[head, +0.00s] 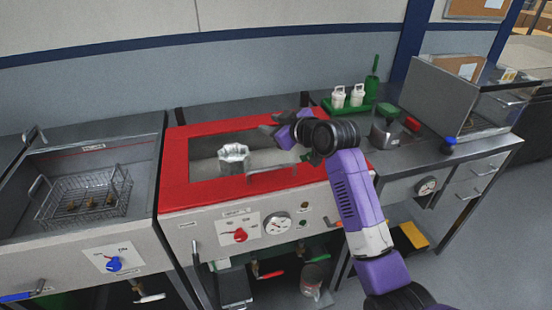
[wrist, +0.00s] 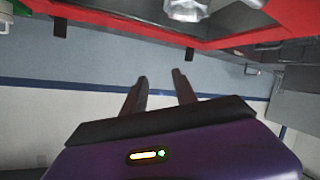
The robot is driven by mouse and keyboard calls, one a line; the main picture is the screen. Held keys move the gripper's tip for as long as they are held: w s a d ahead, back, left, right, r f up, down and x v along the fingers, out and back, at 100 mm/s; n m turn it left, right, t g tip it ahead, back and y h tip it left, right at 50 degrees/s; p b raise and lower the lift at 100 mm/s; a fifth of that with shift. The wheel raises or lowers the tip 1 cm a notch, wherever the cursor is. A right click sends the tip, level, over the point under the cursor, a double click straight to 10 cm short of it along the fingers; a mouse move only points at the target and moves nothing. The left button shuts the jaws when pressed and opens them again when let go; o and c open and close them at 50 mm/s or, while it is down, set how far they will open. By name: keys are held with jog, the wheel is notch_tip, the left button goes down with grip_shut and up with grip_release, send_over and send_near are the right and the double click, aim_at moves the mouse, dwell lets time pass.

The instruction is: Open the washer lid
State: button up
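The washer is the middle machine, with a red lid (head: 180,184) lying flat on top, seemingly shut. The lid has a wide window-like middle; I cannot tell if it is glazed. A thin grey bar handle (head: 272,170) shows along the lid's front side. A silver machined housing (head: 233,153) shows within the window area. My gripper (head: 268,124) is above the back right part of the lid, apart from the handle. In the wrist view my gripper (wrist: 159,78) has its two fingers apart with nothing between them. The lid's red edge (wrist: 110,14) crosses the top there.
A sink with a wire basket (head: 85,195) is at left. The washer's front has a red knob (head: 240,235) and a gauge (head: 277,223). At right, a green tray (head: 350,106) holds white bottles (head: 338,97), beside a grey-walled enclosure (head: 435,95). The blue-grey wall stands behind.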

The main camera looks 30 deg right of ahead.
notch_tip(320, 180, up, 4)
jog(key=w+d+n+g, duration=0.2)
jog(key=n, duration=0.1)
jog(key=n+g+y, duration=0.3)
jog(key=n+g, duration=0.4)
jog(key=g, duration=0.2)
send_near(276, 168)
jog(key=shift+w+a+p+x, duration=0.15)
jog(key=shift+p+x, duration=0.4)
jog(key=shift+x, duration=1.45)
jog(key=shift+w+a+p+x, duration=0.1)
jog(key=shift+p+x, duration=0.4)
jog(key=shift+x, duration=1.5)
jog(key=shift+r, duration=0.1)
jog(key=shift+c, duration=0.4)
grip_shut()
